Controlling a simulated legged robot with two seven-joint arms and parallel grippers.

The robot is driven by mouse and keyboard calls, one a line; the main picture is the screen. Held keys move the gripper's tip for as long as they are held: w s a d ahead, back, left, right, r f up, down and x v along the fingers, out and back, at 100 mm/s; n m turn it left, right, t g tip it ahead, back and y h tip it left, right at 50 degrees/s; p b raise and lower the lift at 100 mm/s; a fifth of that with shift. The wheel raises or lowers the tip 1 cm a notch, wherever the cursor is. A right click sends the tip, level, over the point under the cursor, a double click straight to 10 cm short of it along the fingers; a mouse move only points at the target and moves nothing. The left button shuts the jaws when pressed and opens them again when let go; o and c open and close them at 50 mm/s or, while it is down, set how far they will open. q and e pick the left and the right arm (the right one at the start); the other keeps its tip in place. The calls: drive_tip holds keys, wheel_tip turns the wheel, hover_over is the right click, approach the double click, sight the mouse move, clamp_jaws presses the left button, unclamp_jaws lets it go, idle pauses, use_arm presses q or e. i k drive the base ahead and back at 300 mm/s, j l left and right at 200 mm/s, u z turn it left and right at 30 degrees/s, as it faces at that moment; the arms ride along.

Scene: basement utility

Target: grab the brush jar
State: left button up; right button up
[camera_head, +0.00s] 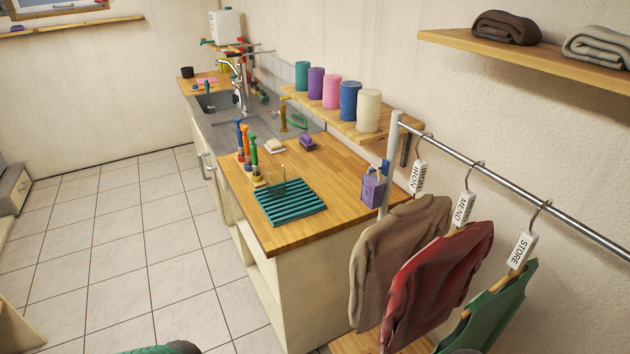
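On the wooden worktop, several upright brushes or tools with blue, orange and green handles (246,146) stand in a row at the left edge. A clear glass jar (277,176) stands close to them, at the back of a ribbed teal mat (290,204). The jar looks empty; I cannot tell whether any brush base is inside it. Neither of my grippers shows; only small dark rounded shapes appear at the bottom edge, which I cannot identify for sure.
A white soap dish (274,146) and a purple item (307,142) lie behind the mat. Hanging clothes (440,265) on a rail block the right front. The tiled floor (130,260) at left is clear.

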sight(274, 175)
drive_tip(key=i+j+z, duration=0.2)
drive_tip(key=j, duration=0.15)
drive_tip(key=i+j+z, duration=0.2)
drive_tip(key=j, duration=0.15)
drive_tip(key=i+j+z, duration=0.2)
drive_tip(key=j, duration=0.2)
drive_tip(key=i+j+z, duration=0.2)
drive_tip(key=j, duration=0.2)
drive_tip(key=k, duration=0.1)
